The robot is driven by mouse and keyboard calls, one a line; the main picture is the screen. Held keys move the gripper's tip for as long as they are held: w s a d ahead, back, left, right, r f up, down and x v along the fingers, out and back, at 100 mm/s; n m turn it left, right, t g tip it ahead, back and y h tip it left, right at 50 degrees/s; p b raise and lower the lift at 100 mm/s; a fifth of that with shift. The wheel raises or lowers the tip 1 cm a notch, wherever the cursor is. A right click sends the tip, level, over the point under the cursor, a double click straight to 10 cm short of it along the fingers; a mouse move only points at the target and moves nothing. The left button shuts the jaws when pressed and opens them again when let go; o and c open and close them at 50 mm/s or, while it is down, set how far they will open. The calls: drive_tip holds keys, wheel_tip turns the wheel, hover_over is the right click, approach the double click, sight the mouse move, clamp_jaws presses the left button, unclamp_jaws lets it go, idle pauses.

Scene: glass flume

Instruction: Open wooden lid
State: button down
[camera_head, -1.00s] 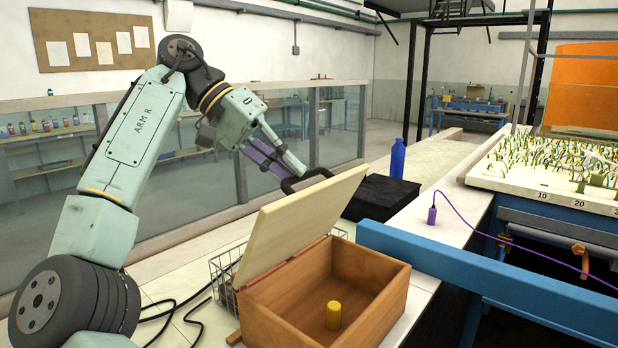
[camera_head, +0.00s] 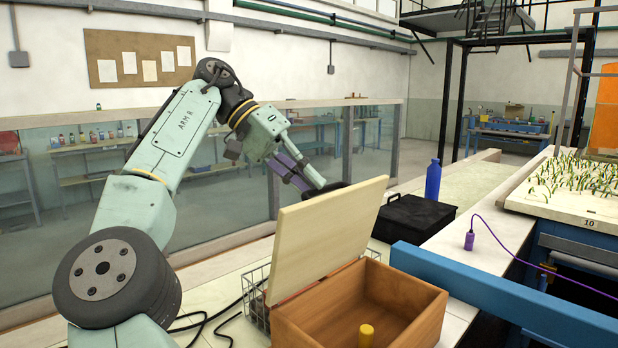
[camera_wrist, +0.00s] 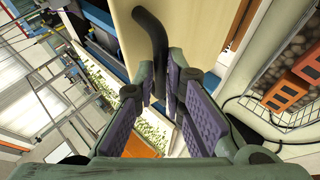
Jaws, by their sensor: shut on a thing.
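The wooden lid (camera_head: 325,240) is a pale panel standing steeply raised at the back left edge of the brown wooden box (camera_head: 400,318). The box is open, and a yellow cylinder (camera_head: 366,336) stands inside it. A dark curved handle (camera_wrist: 152,35) is on the lid's outer face. My gripper (camera_head: 311,184) is behind the lid near its top edge, with its purple-padded fingers shut on the handle. In the wrist view, the handle runs down between the fingers of my gripper (camera_wrist: 161,88); the exact contact is partly hidden.
A wire basket (camera_head: 257,300) is just left of the box. A black case (camera_head: 412,220) and a blue bottle (camera_head: 433,181) stand behind it. A blue beam (camera_head: 480,285) runs along the right side. Black cables lie on the bench at left.

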drive_tip(key=c, duration=2.1)
unclamp_jaws()
drive_tip(key=shift+w+a+f, duration=0.15)
drive_tip(key=shift+a+f, duration=0.1)
drive_tip(key=shift+f, duration=0.45)
drive_tip(key=shift+o, duration=1.3)
drive_tip(key=shift+w+a+f, duration=0.1)
drive_tip(key=shift+w+f, duration=0.05)
drive_tip(key=shift+w, duration=0.1)
drive_tip(key=shift+o, duration=0.9)
drive_tip(key=shift+s+r, duration=0.1)
drive_tip(key=shift+r, duration=0.2)
drive_tip(key=shift+d, duration=0.2)
drive_tip(key=shift+s, duration=0.1)
